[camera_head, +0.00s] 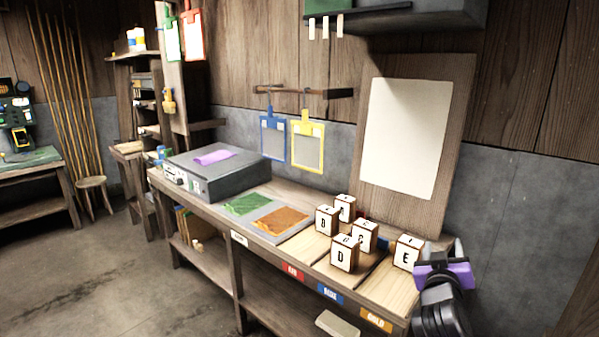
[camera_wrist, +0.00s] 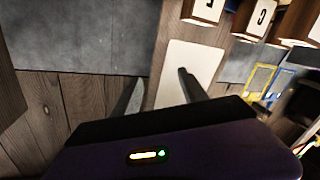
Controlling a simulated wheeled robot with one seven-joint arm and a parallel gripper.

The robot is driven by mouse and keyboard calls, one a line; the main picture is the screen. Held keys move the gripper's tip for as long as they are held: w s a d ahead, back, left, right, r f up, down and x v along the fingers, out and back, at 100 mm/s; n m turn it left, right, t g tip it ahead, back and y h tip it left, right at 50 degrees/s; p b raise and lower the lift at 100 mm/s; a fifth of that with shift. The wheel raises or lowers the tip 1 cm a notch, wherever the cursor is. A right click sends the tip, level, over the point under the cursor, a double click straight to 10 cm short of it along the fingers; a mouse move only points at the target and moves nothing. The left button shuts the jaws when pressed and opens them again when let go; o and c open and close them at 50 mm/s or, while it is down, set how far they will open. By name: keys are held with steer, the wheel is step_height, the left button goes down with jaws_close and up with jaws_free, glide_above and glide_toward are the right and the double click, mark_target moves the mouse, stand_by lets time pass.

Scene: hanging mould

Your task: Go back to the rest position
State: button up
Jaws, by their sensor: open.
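My gripper shows in the wrist view (camera_wrist: 160,95) with its two dark fingers spread apart and nothing between them. In the head view, part of my arm with a purple band is at the lower right, beside the right end of the workbench (camera_head: 255,255). The fingertips cannot be made out there. The lettered block E (camera_head: 407,253) stands on the bench just left of my arm, apart from it as far as I can tell.
Blocks D (camera_head: 344,254), B (camera_head: 327,221) and others stand left of block E. A grey box machine (camera_head: 215,172) sits farther left. Blue (camera_head: 273,137) and yellow (camera_head: 307,142) moulds hang on a wall rail. A white board (camera_head: 405,135) leans behind. The floor at left is open.

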steer(key=s+a+f+n+t+y, duration=0.1)
steer(key=s+a+f+y, duration=0.35)
steer(key=s, duration=0.65)
steer(key=s+a+f+n+t+y, duration=0.1)
steer(key=s+a+f+t+y, duration=0.1)
steer(key=s+a+f, duration=0.65)
steer(key=s+r+g, duration=0.1)
steer(key=s+g, duration=0.1)
steer(key=s, duration=1.7)
steer(key=s+a+r+m+g+y, duration=0.1)
steer(key=s, duration=1.7)
steer(key=shift+s+r+g, duration=0.3)
steer(key=shift+s+g, duration=0.05)
steer(key=shift+g, duration=0.05)
steer(key=shift+a, duration=0.1)
